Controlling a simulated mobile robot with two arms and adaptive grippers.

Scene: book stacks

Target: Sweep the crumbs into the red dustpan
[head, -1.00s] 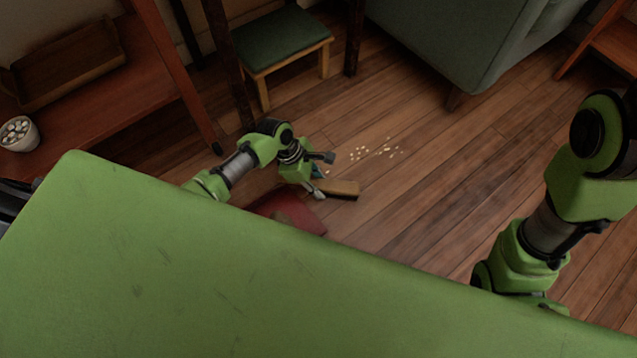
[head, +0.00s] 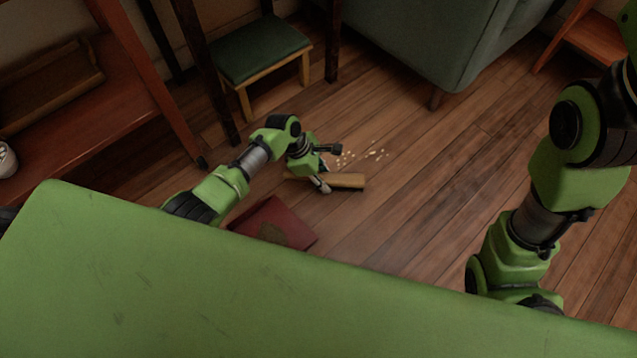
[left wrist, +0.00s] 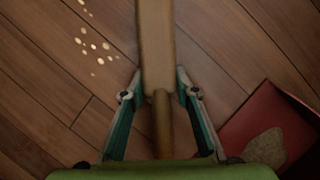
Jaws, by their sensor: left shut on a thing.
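Several pale crumbs (head: 362,156) lie scattered on the wooden floor, beyond the brush; some also show at the upper left of the left wrist view (left wrist: 93,45). My left gripper (head: 322,186) is shut on the handle of a wooden brush (head: 348,181), low over the floor. In the left wrist view the brush (left wrist: 156,45) runs up between the fingers (left wrist: 160,95). The red dustpan (head: 290,215) lies nearer me, partly hidden by my green body; a brownish-grey patch shows in it. It also shows at the right of the left wrist view (left wrist: 262,112). My right gripper is not visible.
A stool with a green cushion (head: 260,52) stands behind the crumbs, and a grey-green sofa (head: 430,40) is at the back. A reddish wooden table (head: 90,125) is at the left. The floor (head: 440,180) to the right of the brush is clear.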

